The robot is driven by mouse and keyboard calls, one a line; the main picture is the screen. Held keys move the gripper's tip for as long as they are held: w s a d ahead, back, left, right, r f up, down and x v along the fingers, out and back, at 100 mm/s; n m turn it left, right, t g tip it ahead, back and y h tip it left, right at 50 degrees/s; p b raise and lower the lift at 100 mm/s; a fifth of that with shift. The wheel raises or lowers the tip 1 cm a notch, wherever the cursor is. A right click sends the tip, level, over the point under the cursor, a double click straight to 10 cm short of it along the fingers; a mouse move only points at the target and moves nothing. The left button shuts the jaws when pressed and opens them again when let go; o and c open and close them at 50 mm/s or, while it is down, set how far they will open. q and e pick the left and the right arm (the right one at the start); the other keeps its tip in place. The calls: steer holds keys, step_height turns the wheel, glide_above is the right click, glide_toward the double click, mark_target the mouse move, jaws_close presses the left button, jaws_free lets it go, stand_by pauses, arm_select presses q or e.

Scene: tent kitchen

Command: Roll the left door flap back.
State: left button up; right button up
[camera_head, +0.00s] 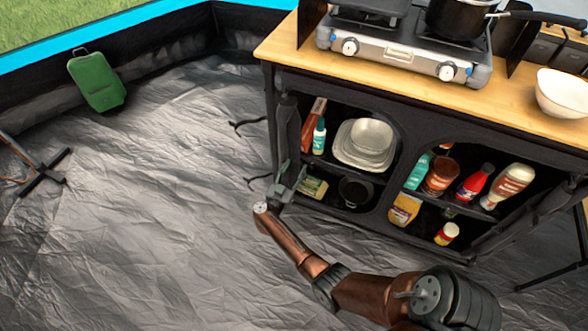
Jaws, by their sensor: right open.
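The black fabric camp cabinet (345,90) stands at the right with its front openings uncovered and its shelves visible. A dark vertical bundle of fabric, which looks like the left door flap (288,125), lies along the left edge of the left opening. Two thin dark straps stick out left of the cabinet, an upper one (247,123) and a lower one (256,181). My right gripper (290,174) is open at the lower left corner of the cabinet, just below the bundle. I cannot tell whether it touches the fabric. My left gripper is out of view.
A gas stove (400,50) with a black pot (458,18) and a white bowl (563,93) stand on the wooden top. Bottles, plates (364,143) and jars fill the shelves. A green case (97,82) stands at the tent wall.

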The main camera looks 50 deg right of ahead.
steer(key=v, duration=1.2)
